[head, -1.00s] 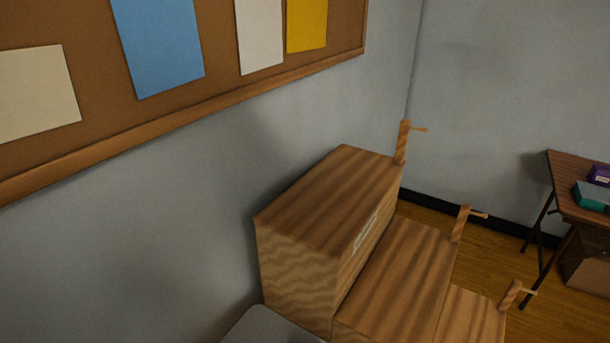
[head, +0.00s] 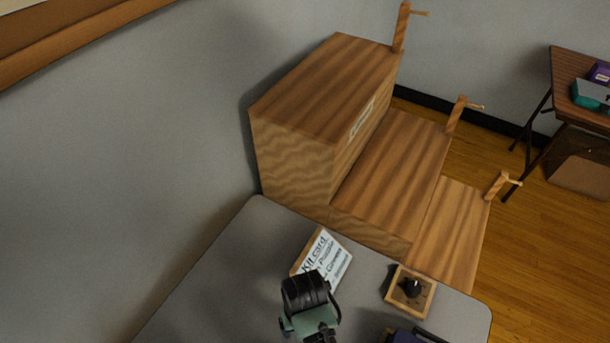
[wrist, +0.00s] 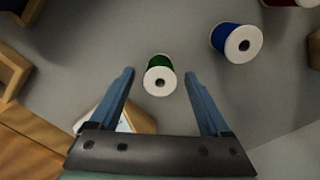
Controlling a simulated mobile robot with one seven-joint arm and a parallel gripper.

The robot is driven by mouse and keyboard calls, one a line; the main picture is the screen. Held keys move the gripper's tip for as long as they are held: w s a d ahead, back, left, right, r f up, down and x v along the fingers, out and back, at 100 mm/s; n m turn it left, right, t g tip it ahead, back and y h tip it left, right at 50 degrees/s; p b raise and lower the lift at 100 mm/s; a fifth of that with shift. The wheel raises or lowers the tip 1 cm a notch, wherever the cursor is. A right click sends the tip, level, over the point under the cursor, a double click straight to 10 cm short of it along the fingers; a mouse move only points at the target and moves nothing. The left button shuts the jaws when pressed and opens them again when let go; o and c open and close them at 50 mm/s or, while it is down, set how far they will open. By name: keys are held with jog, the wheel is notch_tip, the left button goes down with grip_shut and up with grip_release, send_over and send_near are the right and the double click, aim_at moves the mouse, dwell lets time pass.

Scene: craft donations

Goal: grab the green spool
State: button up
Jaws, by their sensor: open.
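The green spool (wrist: 160,74) shows in the wrist view, with green thread and a white end with a dark hole facing the camera. It rests on the grey table top. My gripper (wrist: 159,77) is open, its two blue fingers reaching up the picture to either side of the spool, with visible gaps on both sides. I cannot tell how far above the table the fingertips are. I do not see the spool in the head view.
A blue spool (wrist: 236,42) lies to the right, and a red thing is cut off at top right. A kit card (head: 322,262) is near the gripper. A small wooden tray (head: 428,304) and stepped wooden boxes (head: 390,170) stand beyond it. The wall bounds the left.

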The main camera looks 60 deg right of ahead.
jog(key=shift+f, duration=0.9)
jog(key=shift+c, duration=0.3)
grip_shut()
